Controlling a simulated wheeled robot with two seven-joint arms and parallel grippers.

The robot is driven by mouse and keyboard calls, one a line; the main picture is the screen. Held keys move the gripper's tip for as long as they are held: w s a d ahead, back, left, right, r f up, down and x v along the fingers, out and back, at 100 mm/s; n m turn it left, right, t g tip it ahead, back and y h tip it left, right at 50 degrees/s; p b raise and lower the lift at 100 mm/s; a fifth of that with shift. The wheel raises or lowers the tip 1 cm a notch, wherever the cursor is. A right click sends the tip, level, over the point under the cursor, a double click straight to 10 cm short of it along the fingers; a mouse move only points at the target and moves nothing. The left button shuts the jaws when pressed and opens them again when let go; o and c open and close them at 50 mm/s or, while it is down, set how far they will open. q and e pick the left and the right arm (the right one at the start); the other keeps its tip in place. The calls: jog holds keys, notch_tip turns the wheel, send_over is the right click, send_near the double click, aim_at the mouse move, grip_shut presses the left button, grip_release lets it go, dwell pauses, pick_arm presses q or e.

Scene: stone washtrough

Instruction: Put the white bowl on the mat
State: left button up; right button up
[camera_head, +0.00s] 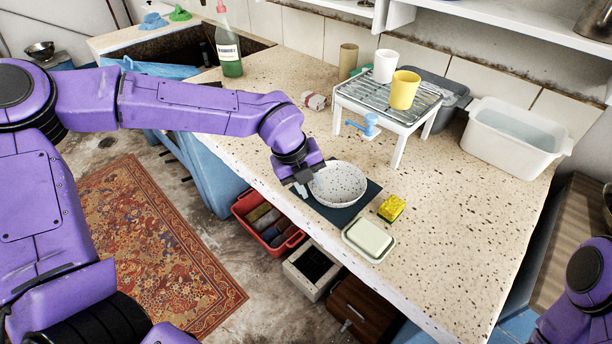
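The white speckled bowl (339,185) sits upright over the dark blue mat (341,215) near the counter's front edge. Mat shows in front of it and to its right. I cannot tell whether the bowl's base touches the mat. My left gripper (304,188) is at the bowl's left rim, pointing down. Its fingers are small and partly hidden, so I cannot tell whether they are closed on the rim. My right gripper is not in view; only part of my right arm shows at the lower right.
A yellow sponge (392,208) and a soap dish (368,240) lie right of the mat. Behind stands a white rack (390,107) with a white cup (386,66) and a yellow cup (404,90). A white tub (513,137) is at the right. The counter's right front is clear.

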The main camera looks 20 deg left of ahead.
pick_arm(q)
jog(key=v, duration=1.1)
jog(key=shift+s+r+p, duration=0.15)
jog(key=shift+r+p, duration=0.15)
jog(key=shift+r, duration=0.05)
